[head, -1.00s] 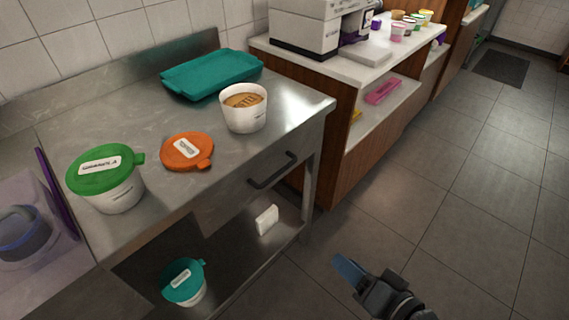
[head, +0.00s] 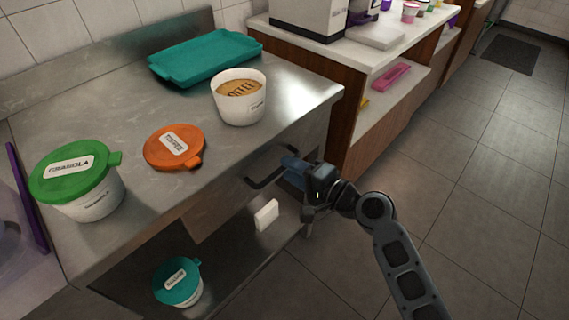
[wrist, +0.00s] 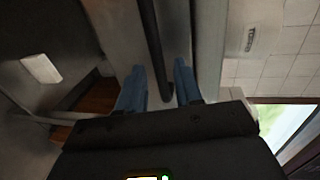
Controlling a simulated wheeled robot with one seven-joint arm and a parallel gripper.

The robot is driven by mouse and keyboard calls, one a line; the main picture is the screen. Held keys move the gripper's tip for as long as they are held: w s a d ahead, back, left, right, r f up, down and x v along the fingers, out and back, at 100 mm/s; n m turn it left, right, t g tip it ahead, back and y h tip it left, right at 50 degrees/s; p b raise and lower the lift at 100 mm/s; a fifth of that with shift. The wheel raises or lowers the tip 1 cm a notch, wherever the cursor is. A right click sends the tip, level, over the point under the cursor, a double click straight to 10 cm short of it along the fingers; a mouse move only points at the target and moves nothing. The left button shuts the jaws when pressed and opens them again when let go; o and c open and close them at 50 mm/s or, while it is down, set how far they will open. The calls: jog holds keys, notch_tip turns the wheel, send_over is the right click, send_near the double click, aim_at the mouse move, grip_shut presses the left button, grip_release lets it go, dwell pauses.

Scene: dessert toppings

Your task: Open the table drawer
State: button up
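The table drawer (head: 212,207) is in the front of the steel table and looks shut. Its dark bar handle (head: 267,180) stands out from the drawer front, and its right part is partly hidden by my gripper. My gripper (head: 291,169) is at the right part of the handle, with its blue fingers pointing toward the drawer. In the wrist view the two blue fingers (wrist: 160,72) are apart, and the handle (wrist: 151,35) runs between them. I see a gap between the bar and the fingers.
A white tub (head: 240,104), an orange lid (head: 160,158), a green-lidded tub (head: 95,200) and a teal tray (head: 205,52) stand on the steel tabletop (head: 110,120). Below, the shelf holds a teal-lidded tub (head: 180,283) and a white block (head: 266,214). Floor in front is clear.

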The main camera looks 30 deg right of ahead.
jog(key=shift+x, duration=1.4)
jog(key=shift+c, duration=0.3)
grip_shut()
